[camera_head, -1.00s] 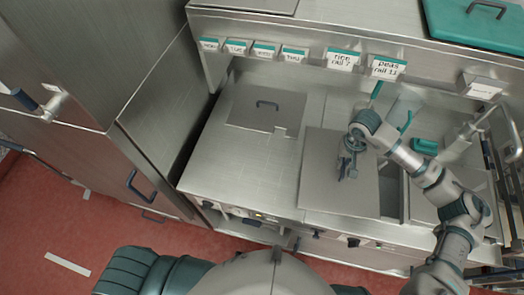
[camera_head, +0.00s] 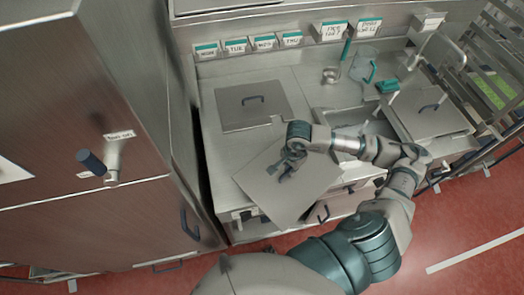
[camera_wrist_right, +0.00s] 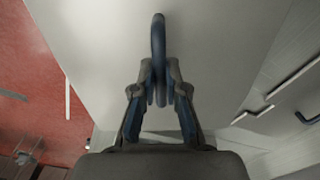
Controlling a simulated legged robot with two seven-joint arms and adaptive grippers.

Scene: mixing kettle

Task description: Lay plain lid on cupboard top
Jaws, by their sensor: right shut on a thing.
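The plain lid (camera_head: 265,190) is a flat square steel sheet with no notch in view. My right gripper (camera_head: 290,168) is shut on its handle, near the lid's middle. In the right wrist view the blue handle (camera_wrist_right: 158,40) stands between the fingers (camera_wrist_right: 160,88), with the pale lid (camera_wrist_right: 215,30) behind. The lid sits turned over the front of the steel counter (camera_head: 215,150), one corner reaching past the front edge. I cannot tell whether it touches the counter. I cannot tell which surface is the cupboard top. My left gripper is out of view.
A notched lid (camera_head: 240,110) lies left on the counter. An open well (camera_head: 350,118) and another handled lid (camera_head: 440,120) are to the right. A small pot (camera_head: 330,75) and a clear jug (camera_head: 361,68) stand behind. A tall steel cabinet (camera_head: 70,190) is at the left.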

